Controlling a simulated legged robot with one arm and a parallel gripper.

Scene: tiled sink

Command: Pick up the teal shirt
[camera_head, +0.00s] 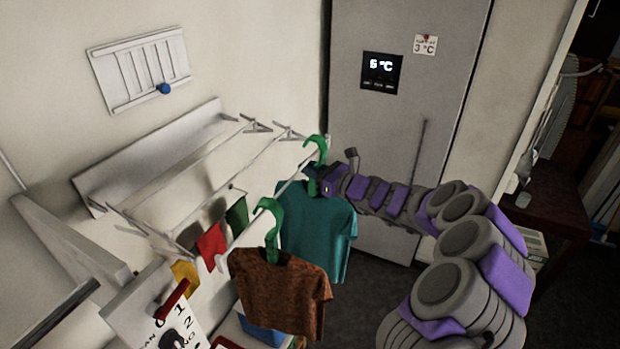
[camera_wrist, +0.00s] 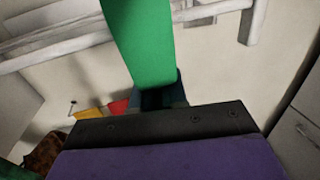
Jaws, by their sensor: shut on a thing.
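The teal shirt (camera_head: 316,232) hangs from a green hanger (camera_head: 317,148) at the far end of the white rack's front rail in the head view. My gripper (camera_head: 325,180) is at the neck of this hanger, just above the shirt's collar. In the wrist view the green hanger (camera_wrist: 142,42) runs down into my gripper (camera_wrist: 160,95), which is shut on it. The hanger's hook still appears to be over the rail. The teal shirt's upper part is partly hidden by my gripper.
A brown patterned shirt (camera_head: 280,290) hangs on another green hanger (camera_head: 270,225) nearer on the rail. The white wall rack (camera_head: 150,150) is at left. A grey fridge (camera_head: 390,130) stands behind my arm. Small coloured flags (camera_head: 211,246) hang below the rack.

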